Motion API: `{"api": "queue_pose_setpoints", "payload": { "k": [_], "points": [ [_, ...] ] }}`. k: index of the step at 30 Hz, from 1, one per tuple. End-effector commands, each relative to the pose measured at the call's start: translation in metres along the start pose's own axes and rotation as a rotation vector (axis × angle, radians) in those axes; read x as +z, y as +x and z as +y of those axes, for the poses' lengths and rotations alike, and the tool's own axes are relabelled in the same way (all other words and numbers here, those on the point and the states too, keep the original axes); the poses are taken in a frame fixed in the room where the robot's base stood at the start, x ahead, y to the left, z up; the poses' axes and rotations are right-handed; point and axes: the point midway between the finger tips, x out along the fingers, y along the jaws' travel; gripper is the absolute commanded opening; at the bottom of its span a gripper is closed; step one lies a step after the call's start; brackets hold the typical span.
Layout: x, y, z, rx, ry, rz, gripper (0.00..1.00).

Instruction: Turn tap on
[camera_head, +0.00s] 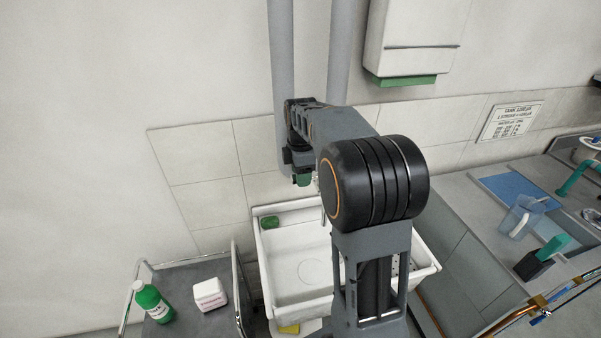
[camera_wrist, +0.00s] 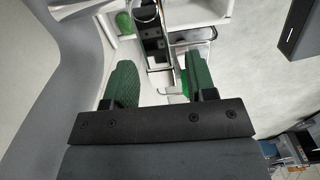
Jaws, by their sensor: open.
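A white sink (camera_head: 262,262) stands against the tiled wall in the head view, partly behind my arm. My gripper (camera_head: 303,180) is above the sink's back edge, mostly hidden by my arm there. In the wrist view my gripper (camera_wrist: 158,64) is open, with its two green fingers apart. A chrome piece, apparently the tap (camera_wrist: 147,14), shows ahead of the gap between the fingers. I see no contact between it and the fingers. In the head view only a thin pale strip, perhaps its spout, shows beside my arm. The tap's handle position cannot be told.
A green soap piece (camera_head: 270,222) lies in the sink's back left corner. A trolley (camera_head: 208,322) at lower left bears a green bottle (camera_head: 152,302) and a white container (camera_head: 210,295). A white dispenser (camera_head: 415,35) hangs above right. A counter (camera_head: 480,215) with a jug (camera_head: 521,216) is at right.

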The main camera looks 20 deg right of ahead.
Motion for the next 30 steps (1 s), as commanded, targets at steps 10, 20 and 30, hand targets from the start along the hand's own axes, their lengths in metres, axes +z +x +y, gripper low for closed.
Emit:
{"api": "queue_pose_setpoints", "payload": {
  "k": [10, 20, 30],
  "points": [
    [0.0002, 0.0004, 0.0001, 0.000, 0.001, 0.000, 0.41],
    [0.0003, 0.0002, 0.0001, 0.000, 0.001, 0.000, 0.10],
    [0.0001, 0.0001, 0.0001, 0.001, 0.000, 0.000, 0.00]
  ]
}}
